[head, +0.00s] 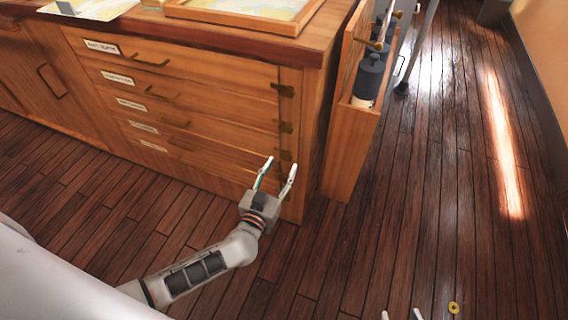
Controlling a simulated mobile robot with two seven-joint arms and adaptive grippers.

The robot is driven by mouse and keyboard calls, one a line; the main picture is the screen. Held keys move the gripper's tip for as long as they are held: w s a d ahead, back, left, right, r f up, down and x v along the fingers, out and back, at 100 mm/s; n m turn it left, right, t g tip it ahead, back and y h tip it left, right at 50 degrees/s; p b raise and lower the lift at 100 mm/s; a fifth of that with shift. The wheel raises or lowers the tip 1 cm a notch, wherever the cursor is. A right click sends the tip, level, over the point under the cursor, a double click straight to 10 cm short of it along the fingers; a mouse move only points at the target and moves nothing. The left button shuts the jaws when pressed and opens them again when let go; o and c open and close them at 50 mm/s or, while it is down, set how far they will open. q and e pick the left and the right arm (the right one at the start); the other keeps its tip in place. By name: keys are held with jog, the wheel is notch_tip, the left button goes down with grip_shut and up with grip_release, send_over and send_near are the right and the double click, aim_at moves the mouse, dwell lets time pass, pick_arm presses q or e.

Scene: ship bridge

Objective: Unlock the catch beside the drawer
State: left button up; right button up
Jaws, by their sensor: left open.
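A wooden chest (220,75) of several labelled drawers with brass handles stands at the upper left. Brass catches run down the strip at the right end of the drawers: an upper catch (284,91), a middle catch (286,127) and a lower catch (286,155). My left gripper (281,163) is open, with its fingertips in front of the strip around the lower catch in the picture. I cannot tell if it touches. Any catch lower down is hidden by the gripper. My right gripper (401,314) shows only as two separated fingertips at the bottom edge.
An open wooden rack (350,140) with a dark bottle (370,75) sticks out right of the chest. A framed chart (250,12) lies on the top. A grey pole (418,45) stands behind. A small yellow ring (454,308) shows near the bottom. The floor at right is clear.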

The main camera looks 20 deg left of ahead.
pick_arm(q)
jog(key=shift+w, duration=1)
jog(key=c, duration=1.1)
